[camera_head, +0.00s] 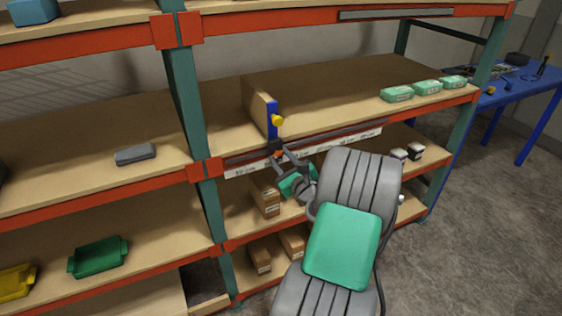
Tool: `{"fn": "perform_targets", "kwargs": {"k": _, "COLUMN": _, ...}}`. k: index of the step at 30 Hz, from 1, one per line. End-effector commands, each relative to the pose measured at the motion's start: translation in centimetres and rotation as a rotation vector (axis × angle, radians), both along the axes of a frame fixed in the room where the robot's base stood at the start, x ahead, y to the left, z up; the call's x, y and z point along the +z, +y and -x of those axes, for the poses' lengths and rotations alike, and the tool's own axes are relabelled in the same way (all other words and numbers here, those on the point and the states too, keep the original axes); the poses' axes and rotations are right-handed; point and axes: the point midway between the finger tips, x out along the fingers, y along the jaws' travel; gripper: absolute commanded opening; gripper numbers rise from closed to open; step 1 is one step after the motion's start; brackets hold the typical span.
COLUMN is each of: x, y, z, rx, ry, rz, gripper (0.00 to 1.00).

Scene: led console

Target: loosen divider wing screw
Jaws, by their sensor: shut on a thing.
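The shelf divider (256,103) is a wooden board standing upright on the middle shelf near its front edge. A blue bracket (272,118) covers its front end, with a yellow knob (278,120) on the right side. My gripper (277,149) is at the bracket's lower end, below the yellow knob and apart from it. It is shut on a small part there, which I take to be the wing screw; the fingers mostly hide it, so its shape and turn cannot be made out.
The shelf's orange front beam (355,128) carries a grey rail and white labels close to my gripper. Green boxes (427,87) lie at the shelf's right end. A grey box (135,154) lies in the left bay. A blue table (515,92) stands far right.

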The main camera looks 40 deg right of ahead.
Motion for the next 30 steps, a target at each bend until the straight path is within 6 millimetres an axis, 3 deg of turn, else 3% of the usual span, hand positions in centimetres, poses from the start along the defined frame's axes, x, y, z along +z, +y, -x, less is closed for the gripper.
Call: {"fn": "perform_targets", "kwargs": {"k": 30, "x": -0.35, "y": 0.12, "z": -0.12, "rx": 0.000, "ry": 0.269, "rz": 0.933, "gripper": 0.00}}
